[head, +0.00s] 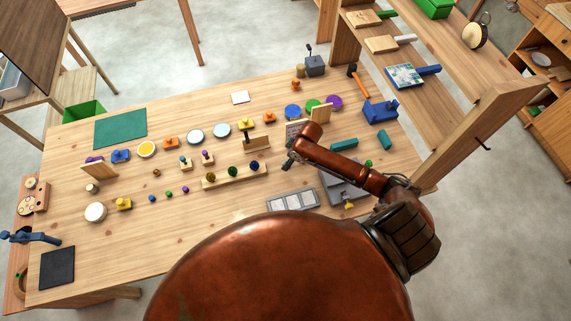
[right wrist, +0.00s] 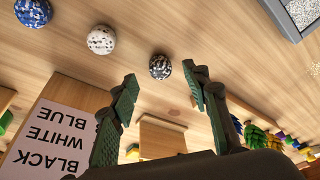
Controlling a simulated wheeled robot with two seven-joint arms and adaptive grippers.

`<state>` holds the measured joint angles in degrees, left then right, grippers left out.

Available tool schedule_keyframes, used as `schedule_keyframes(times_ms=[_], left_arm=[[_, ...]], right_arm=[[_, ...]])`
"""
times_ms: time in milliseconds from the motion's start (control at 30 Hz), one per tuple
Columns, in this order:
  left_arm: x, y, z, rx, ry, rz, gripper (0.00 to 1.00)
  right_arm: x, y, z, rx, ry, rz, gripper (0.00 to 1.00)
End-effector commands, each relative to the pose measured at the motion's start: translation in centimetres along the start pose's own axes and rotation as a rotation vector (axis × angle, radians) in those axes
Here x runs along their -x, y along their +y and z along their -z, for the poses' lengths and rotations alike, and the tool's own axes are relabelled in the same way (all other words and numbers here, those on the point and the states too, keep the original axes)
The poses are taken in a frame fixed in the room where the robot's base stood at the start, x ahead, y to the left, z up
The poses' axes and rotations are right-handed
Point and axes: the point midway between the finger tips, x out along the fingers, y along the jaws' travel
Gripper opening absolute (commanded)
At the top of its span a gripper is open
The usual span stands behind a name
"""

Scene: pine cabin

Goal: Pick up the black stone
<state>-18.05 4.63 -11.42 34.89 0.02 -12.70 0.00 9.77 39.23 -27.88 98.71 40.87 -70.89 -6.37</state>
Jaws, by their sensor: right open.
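The black stone (right wrist: 160,67) is a small round speckled dark stone on the wooden table. In the right wrist view it shows between and beyond the fingertips of my right gripper (right wrist: 160,78), which is open and empty. A white speckled stone (right wrist: 101,39) and a blue speckled stone (right wrist: 33,12) lie in a row to its left. In the head view my right gripper (head: 291,161) is over the table's right half; I cannot make out the stones there. My left gripper is not in view.
A card (right wrist: 52,137) reading BLACK, WHITE, BLUE stands close by the left finger. A grey tray (right wrist: 292,15) is at the upper right.

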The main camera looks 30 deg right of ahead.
Motion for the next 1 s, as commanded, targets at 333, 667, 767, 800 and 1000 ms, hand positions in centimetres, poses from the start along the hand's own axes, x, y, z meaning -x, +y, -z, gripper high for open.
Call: schedule_keyframes(times_ms=[333,667,767,800,1000], left_arm=[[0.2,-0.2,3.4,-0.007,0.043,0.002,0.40],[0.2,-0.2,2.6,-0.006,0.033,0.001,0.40],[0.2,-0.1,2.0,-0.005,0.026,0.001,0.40],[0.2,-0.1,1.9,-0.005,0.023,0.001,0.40],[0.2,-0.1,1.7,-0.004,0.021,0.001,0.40]], right_arm=[[-2.8,-0.1,0.1,0.004,0.001,-0.001,0.43],[-2.8,-0.1,0.2,0.005,0.001,0.000,0.29],[-2.8,-0.1,0.2,0.005,0.001,0.000,0.23],[-2.8,-0.1,0.2,0.005,0.001,0.001,0.20],[-2.8,-0.1,0.2,0.005,0.001,0.001,0.06]])
